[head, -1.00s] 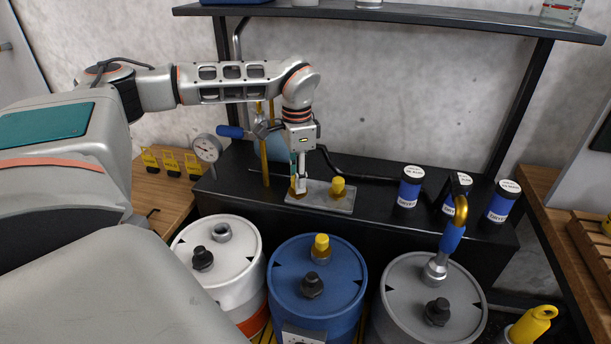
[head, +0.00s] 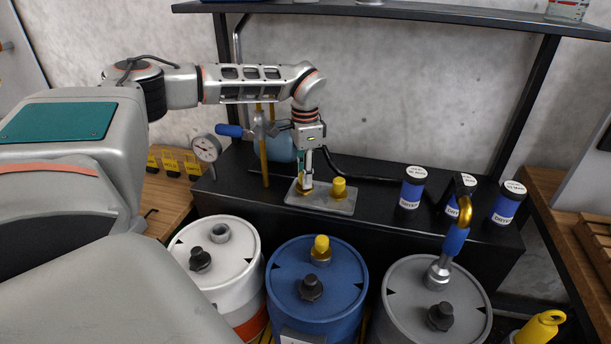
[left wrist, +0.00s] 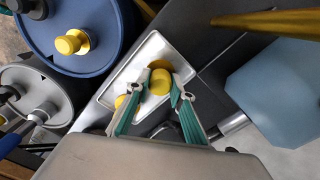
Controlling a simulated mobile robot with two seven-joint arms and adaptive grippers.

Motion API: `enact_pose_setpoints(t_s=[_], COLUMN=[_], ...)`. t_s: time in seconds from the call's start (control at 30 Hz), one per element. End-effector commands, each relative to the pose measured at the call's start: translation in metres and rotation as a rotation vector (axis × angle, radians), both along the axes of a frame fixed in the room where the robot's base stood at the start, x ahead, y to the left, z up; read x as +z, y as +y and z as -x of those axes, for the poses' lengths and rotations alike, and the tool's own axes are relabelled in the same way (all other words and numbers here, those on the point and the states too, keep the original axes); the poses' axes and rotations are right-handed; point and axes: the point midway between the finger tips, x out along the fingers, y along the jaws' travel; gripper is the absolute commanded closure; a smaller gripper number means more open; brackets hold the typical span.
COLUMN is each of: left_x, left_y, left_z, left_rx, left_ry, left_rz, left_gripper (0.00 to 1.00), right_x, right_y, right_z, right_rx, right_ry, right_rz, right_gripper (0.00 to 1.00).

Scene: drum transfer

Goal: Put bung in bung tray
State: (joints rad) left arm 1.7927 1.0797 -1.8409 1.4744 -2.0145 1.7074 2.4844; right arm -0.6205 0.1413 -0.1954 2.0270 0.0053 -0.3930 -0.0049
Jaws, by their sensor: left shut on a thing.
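The grey metal bung tray (head: 330,207) lies on the black bench behind the drums. It also shows in the left wrist view (left wrist: 150,50). My left gripper (head: 306,188) points down at the tray's left part. It is shut on a yellow bung (left wrist: 160,82), which sits between the fingertips at the tray; I cannot tell whether it touches the tray floor. A second yellow bung (head: 338,187) stands upright in the right part of the tray, beside the gripper. Another yellow bung (head: 321,243) is on the blue drum (head: 290,262). My right gripper is not in view.
A white drum (head: 240,250) with an open neck and a grey drum (head: 405,290) with a blue-handled tool (head: 455,240) flank the blue drum. A pressure gauge (head: 206,148) and brass rod (head: 264,150) stand left of the gripper. Several blue canisters (head: 412,188) stand right.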

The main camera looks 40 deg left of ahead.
Motion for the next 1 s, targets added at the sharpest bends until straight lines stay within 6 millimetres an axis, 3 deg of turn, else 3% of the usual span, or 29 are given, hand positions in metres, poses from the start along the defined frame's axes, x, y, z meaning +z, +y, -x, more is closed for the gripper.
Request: enact_pose_setpoints(t_s=[0.17,0.2,0.27,0.67,1.0], left_x=[-0.002,-0.002,-0.002,0.0,0.054], left_y=[0.0,0.0,0.0,0.0,0.0], left_z=[0.0,0.0,0.0,0.0,-0.001], left_rx=[0.0,0.0,0.0,0.0,0.001], left_ry=[0.0,-0.001,-0.001,-0.001,-0.005], left_rz=[0.0,0.0,0.0,0.0,0.001], left_gripper=[1.0,0.76,0.61,0.61,0.61], right_x=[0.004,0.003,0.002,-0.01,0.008], right_y=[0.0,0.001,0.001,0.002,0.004], right_z=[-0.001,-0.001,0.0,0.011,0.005], right_rx=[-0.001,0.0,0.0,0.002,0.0], right_ry=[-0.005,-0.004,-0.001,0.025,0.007], right_rz=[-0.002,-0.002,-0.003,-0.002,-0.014], right_gripper=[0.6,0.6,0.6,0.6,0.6])
